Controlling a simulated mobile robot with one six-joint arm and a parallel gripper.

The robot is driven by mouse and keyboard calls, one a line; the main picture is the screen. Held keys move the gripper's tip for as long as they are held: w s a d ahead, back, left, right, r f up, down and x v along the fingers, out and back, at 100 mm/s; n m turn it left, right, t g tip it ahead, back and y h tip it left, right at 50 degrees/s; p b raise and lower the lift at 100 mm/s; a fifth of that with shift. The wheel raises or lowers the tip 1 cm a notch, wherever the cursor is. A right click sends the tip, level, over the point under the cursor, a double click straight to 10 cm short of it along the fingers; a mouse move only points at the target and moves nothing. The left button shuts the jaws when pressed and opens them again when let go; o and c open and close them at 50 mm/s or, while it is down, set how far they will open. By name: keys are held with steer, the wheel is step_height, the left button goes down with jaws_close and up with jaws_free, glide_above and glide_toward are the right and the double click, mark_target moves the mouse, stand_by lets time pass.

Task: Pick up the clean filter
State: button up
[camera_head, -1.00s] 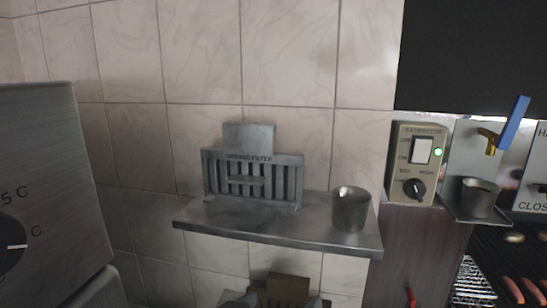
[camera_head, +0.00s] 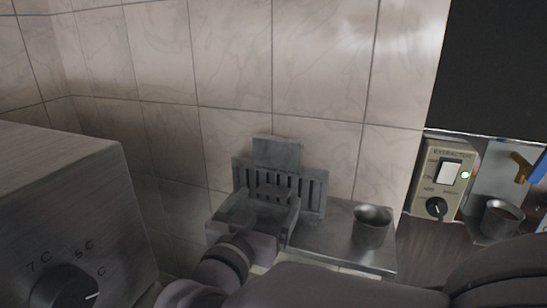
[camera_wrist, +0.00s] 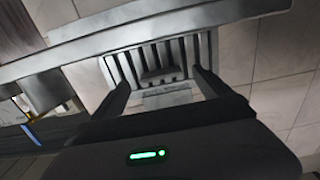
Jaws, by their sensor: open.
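The clean filter (camera_head: 314,192) is a grey slatted metal panel with a plain tab on top and a handle bar across its front. It stands upright on the wall shelf (camera_head: 325,240). The filter also shows in the wrist view (camera_wrist: 185,54), where it appears upside down, with its handle between my fingers. My gripper (camera_head: 268,198) is open and in front of the filter, one finger on each side of the handle. It shows in the wrist view (camera_wrist: 161,78) too. I cannot tell whether the fingers touch the filter.
A metal cup (camera_head: 372,228) stands on the shelf right of the filter. A grey appliance with a dial (camera_head: 66,287) is at the left. An extractor switch panel (camera_head: 447,182) and another cup (camera_head: 502,219) are at the right. Tiled wall lies behind.

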mark_target(271, 194)
steer(key=x, duration=0.3)
steer(key=shift+w+p, duration=0.25)
steer(key=shift+p, duration=0.05)
steer(key=shift+s, duration=0.25)
steer(key=shift+c, duration=0.7)
steer(key=c, duration=0.4)
jaws_close()
